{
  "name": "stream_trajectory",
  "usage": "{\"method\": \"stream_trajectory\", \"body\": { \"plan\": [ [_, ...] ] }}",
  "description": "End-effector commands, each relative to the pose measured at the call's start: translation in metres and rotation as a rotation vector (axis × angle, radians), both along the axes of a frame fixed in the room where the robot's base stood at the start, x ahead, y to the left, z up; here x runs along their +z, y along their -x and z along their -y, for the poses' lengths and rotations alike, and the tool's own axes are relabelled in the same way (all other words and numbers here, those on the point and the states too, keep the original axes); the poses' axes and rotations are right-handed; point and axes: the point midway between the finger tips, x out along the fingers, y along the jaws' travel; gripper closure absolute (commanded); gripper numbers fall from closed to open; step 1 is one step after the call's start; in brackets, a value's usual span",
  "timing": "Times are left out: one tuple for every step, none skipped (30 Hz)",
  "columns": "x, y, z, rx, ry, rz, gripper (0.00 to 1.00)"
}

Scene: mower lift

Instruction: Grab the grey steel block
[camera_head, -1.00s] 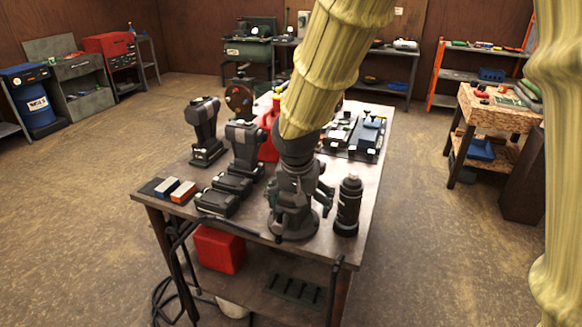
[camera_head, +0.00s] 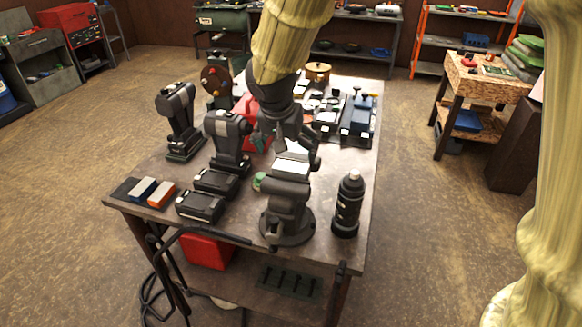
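A pale grey, bright-topped block-like piece (camera_head: 292,164) shows at the top of the dark bench vise (camera_head: 287,205), near the workbench's front edge. It looks like the steel block, but I cannot tell whether it sits in the jaws. My dark gripper (camera_head: 288,148) points down from above, right over and behind this piece. Its fingers blend with the dark vise and partly overlap it. I cannot see whether they are open or touching the piece.
On the workbench (camera_head: 345,160), a black bottle (camera_head: 348,205) stands close right of the vise. Black battery packs (camera_head: 200,206), power tools (camera_head: 180,120) and a mat with blue and orange blocks (camera_head: 160,195) lie left. A red can (camera_head: 255,125) stands behind.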

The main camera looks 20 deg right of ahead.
Motion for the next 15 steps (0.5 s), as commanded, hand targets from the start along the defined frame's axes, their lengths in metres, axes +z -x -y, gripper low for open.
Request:
{"method": "stream_trajectory", "body": {
  "plan": [
    [-0.004, -0.002, 0.001, 0.001, 0.001, -0.002, 0.0],
    [-0.007, -0.002, 0.001, 0.001, 0.0, -0.001, 0.0],
    [-0.009, -0.003, 0.002, 0.0, -0.001, -0.001, 0.0],
    [-0.011, -0.004, 0.002, 0.0, 0.0, -0.001, 0.0],
    [-0.012, -0.004, 0.003, 0.0, 0.0, -0.001, 0.0],
    [-0.014, -0.004, 0.003, 0.0, -0.001, -0.001, 0.0],
    [-0.014, -0.005, 0.004, 0.0, -0.001, -0.001, 0.0],
    [-0.015, -0.005, 0.004, 0.0, -0.001, -0.001, 0.0],
    [-0.016, -0.005, 0.004, 0.0, 0.0, 0.0, 0.0],
    [-0.016, -0.005, 0.004, 0.0, 0.0, 0.0, 0.0],
    [-0.017, -0.006, 0.005, -0.001, 0.0, 0.0, 0.0],
    [-0.019, -0.006, 0.006, -0.001, 0.0, -0.001, 0.0],
    [-0.021, -0.007, 0.006, -0.002, 0.001, -0.002, 0.0],
    [-0.023, -0.007, 0.007, -0.002, 0.001, -0.003, 0.0],
    [-0.027, -0.008, 0.008, -0.001, 0.0, -0.003, 0.0]
  ]
}}
